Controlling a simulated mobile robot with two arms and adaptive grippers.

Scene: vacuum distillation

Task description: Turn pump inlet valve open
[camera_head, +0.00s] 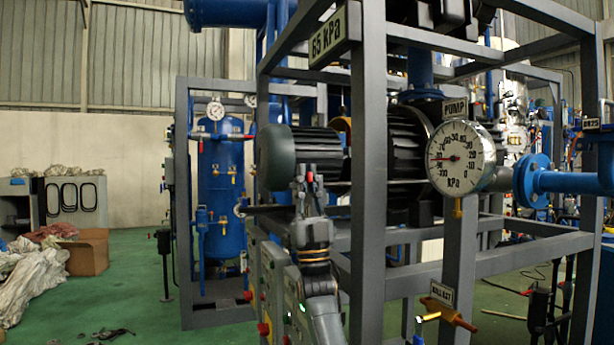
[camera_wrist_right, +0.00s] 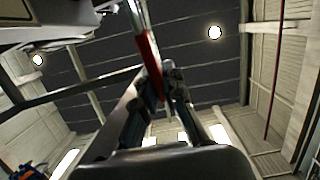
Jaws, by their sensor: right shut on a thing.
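My right gripper (camera_head: 307,178) points upward in front of the grey motor end of the pump unit. Its fingers are shut around a small red-sleeved lever handle, seen between the fingers in the right wrist view (camera_wrist_right: 149,57). The sleeve sits on a metal rod that runs up out of that view. The valve body behind the handle is hidden or too small to tell, so its position cannot be read. The pump (camera_head: 403,150) is a dark ribbed cylinder inside a grey frame. My left gripper is not in view.
A round kPa gauge (camera_head: 461,158) under a PUMP label (camera_head: 455,109) stands right of the gripper. Grey frame posts (camera_head: 368,190) stand close on the right. A small valve with a yellow handle (camera_head: 429,317) sits low. Open green floor (camera_head: 130,270) lies left.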

